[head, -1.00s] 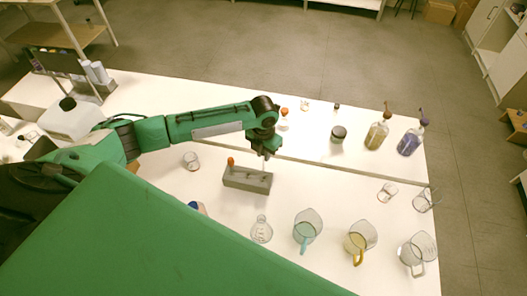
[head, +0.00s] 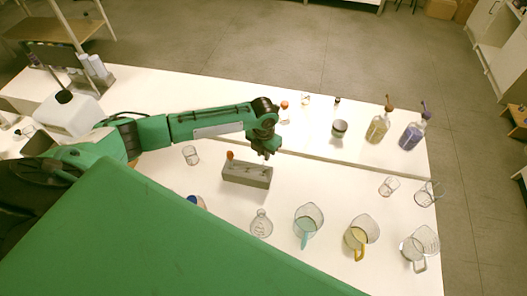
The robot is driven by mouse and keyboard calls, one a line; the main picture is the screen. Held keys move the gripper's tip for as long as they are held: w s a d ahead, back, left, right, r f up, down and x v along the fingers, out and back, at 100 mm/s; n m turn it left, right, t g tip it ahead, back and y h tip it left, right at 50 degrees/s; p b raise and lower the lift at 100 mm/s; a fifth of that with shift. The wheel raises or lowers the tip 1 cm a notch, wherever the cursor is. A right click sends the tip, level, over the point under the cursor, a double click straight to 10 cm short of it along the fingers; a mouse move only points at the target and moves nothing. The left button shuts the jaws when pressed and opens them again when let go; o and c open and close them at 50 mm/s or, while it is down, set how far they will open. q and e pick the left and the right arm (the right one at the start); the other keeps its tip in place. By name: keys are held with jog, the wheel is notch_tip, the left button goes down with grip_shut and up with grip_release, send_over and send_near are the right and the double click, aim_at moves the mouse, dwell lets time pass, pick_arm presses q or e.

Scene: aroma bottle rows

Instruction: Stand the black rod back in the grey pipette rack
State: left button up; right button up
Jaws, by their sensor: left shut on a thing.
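The grey pipette rack (head: 246,178) stands on the white bench near the middle of the head view. An orange-topped item (head: 230,156) stands at its left end. My left gripper (head: 265,154) is just behind and above the rack's right end, pointing down. It is shut on a thin thing, which I take to be the black rod; the rod is too small and dark to make out against the fingers. I cannot tell whether the rod touches the rack. My right gripper is not in view.
A clear flask (head: 261,224), a teal-handled jug (head: 308,222) and a yellow-handled jug (head: 361,233) stand in front and to the right. A small glass (head: 190,155) is left of the rack. Bottles (head: 378,128) and a dark-lidded jar (head: 339,130) stand on the rear bench.

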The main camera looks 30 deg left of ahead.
pick_arm(q)
jog(key=shift+f, duration=0.35)
dwell(0.3)
jog(key=shift+f, duration=0.15)
jog(key=shift+f+b, duration=0.95)
jog(key=shift+f, duration=0.4)
jog(key=shift+f, duration=0.15)
jog(key=shift+f+b, duration=0.65)
jog(key=shift+f, duration=0.3)
jog(key=o, duration=0.9)
